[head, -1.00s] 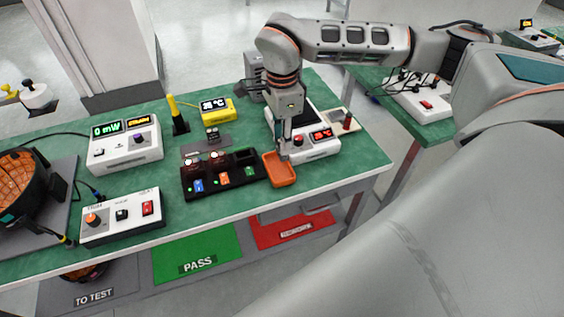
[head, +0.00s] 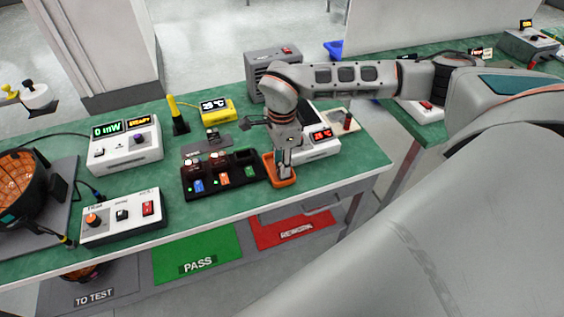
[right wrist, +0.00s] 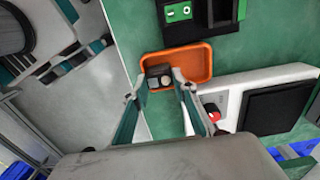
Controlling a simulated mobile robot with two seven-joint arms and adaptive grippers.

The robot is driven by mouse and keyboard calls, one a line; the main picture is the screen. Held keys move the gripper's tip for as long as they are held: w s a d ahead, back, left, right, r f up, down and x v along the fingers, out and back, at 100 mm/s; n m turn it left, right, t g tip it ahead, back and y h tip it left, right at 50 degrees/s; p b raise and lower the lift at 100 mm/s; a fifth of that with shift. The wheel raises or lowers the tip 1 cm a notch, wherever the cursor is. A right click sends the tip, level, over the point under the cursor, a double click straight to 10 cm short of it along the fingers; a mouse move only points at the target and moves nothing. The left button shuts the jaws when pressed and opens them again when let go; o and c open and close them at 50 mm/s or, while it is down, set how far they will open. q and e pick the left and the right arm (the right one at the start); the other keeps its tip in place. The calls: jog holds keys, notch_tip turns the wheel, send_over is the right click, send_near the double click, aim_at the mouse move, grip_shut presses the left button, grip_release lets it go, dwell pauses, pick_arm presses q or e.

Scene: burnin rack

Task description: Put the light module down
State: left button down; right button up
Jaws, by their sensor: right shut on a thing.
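The light module (right wrist: 159,77) is a small dark block with a pale round face. In the right wrist view it sits between the fingertips of my right gripper (right wrist: 160,82), which is shut on it, over the near left part of the orange tray (right wrist: 203,57). In the head view my right gripper (head: 284,170) points down into the outline of the orange tray (head: 284,184), and the module is hidden by the fingers. I cannot tell whether the module touches the tray floor. My left gripper is not in view.
A black rack (head: 238,179) with several slots stands just left of the tray. A white heater unit with a red display (head: 322,134) is behind it on the right. The green bench's front edge (head: 330,197) is close in front. A yellow thermometer box (head: 217,108) stands farther back.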

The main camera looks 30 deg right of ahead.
jog(key=shift+f, duration=0.1)
jog(key=o, duration=1.1)
notch_tip(320, 180, up, 12)
jog(key=shift+r, duration=0.15)
jog(key=shift+s, duration=0.1)
